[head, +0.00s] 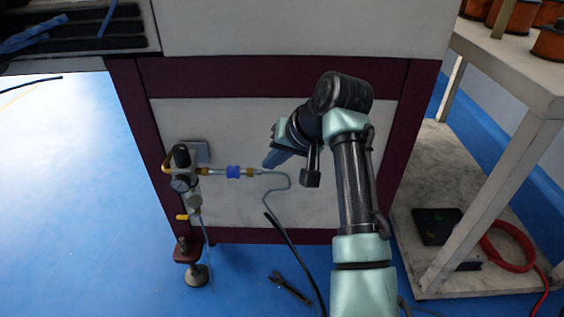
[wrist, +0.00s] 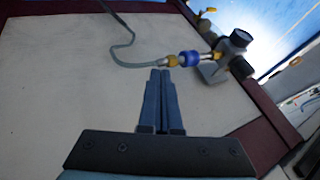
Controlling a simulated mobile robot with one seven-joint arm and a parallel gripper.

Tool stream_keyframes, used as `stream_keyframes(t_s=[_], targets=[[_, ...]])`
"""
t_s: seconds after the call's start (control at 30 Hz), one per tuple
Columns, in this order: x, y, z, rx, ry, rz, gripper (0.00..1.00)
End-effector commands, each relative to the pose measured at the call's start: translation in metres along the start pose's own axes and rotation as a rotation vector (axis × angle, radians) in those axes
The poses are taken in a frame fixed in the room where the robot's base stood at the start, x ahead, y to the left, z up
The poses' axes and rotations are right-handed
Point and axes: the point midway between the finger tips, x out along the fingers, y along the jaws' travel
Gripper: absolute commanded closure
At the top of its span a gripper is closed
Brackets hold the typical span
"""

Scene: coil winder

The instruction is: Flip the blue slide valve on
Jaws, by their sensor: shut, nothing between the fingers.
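The blue slide valve (head: 234,172) is a small blue sleeve in the air line, on the white side panel of the machine, with brass fittings at both ends. In the wrist view the blue slide valve (wrist: 188,58) is just beyond and slightly right of my fingertips. My gripper (head: 268,164) is to the right of the valve in the head view, apart from it. In the wrist view my gripper (wrist: 160,72) has its two blue fingers together with nothing between them. Whether the fingertips touch the yellow fitting (wrist: 171,61) cannot be told.
A regulator with a gauge (head: 182,180) joins the line on the left. A thin grey hose (head: 285,182) runs from the valve's right end. A maroon frame (head: 270,236) borders the panel. A shelf (head: 440,190) with a red hose stands right. A wrench-like tool (head: 290,289) lies on the blue floor.

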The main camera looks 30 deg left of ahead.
Motion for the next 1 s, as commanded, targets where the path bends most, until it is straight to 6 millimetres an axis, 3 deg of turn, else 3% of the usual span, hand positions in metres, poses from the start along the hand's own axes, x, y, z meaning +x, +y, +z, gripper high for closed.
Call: stream_keyframes(t_s=[0.03, 0.1, 0.2, 0.43, 1.0], targets=[[0.017, 0.003, 0.003, -0.001, -0.002, 0.001, 1.0], [0.03, 0.002, 0.003, -0.001, -0.001, 0.001, 1.0], [0.036, -0.013, 0.002, -0.005, 0.001, 0.0, 1.0], [0.043, -0.032, 0.002, -0.002, 0.0, -0.001, 1.0], [0.041, -0.039, -0.001, 0.001, 0.0, -0.003, 1.0]])
